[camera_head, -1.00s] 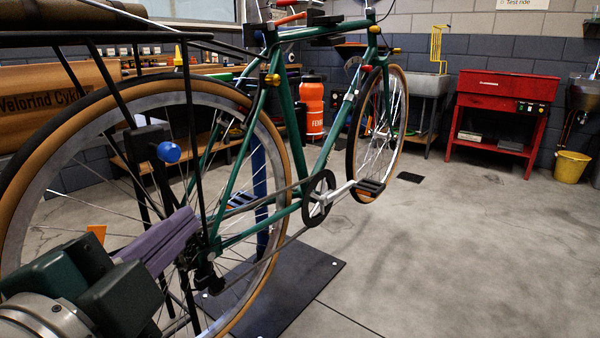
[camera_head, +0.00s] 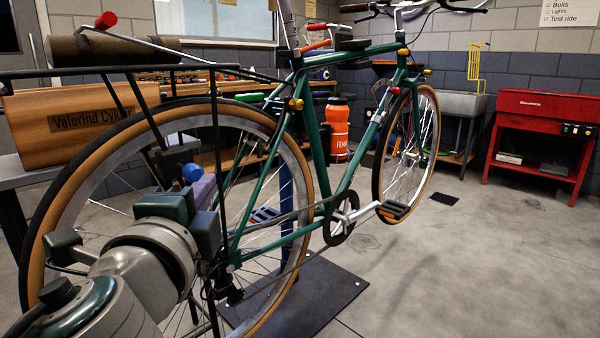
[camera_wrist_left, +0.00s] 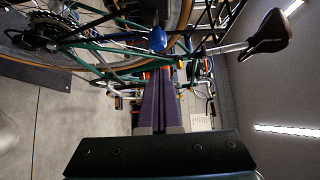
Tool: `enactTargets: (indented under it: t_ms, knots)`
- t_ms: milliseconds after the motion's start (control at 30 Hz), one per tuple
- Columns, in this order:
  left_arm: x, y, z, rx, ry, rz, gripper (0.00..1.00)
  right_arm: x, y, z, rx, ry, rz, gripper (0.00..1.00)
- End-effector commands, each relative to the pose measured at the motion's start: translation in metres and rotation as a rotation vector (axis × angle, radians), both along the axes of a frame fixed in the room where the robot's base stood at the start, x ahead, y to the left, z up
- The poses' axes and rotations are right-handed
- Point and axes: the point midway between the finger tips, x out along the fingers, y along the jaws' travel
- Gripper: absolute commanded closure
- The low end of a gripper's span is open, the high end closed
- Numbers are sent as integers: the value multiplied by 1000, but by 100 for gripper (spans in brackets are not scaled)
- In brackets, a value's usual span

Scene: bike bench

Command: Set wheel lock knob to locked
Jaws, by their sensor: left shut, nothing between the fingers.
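A blue ball knob (camera_head: 192,173), which looks like the wheel lock knob, sits on a dark block (camera_head: 175,155) beside the rear wheel (camera_head: 66,215) of the green bicycle (camera_head: 300,150). The knob also shows in the left wrist view (camera_wrist_left: 157,39), just past the fingertips. My left gripper (camera_head: 203,190) has purple fingers pressed together with nothing between them. In the head view its fingers are close below and behind the knob, partly hidden by my wrist. I cannot tell whether they touch it. My left gripper also shows in the wrist view (camera_wrist_left: 161,72). My right gripper is not in view.
The bicycle's black rear rack (camera_head: 150,72) runs above the knob. A dark floor plate (camera_head: 318,290) lies under the bike. A wooden crate (camera_head: 60,125) stands at the left. A red cabinet (camera_head: 540,110) stands at the back right.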

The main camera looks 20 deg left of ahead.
Motion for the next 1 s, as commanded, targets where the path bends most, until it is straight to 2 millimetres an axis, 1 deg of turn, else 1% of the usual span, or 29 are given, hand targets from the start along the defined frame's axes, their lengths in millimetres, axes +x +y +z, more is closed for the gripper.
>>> enactTargets:
  t_ms: [33,200,333,667,767,900,1000]
  knots:
    - [3,8,2,5,1,1,100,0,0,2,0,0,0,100]
    - [8,22,1,0,-1,0,100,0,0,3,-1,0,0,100]
    - [10,26,0,-1,0,0,100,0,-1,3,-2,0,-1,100]
    - [10,27,0,0,0,0,100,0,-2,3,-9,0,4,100]
    - [14,37,-1,2,1,0,100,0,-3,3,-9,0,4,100]
    - [22,56,0,2,0,1,100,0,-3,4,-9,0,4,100]
    - [23,59,0,0,0,2,100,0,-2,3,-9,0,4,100]
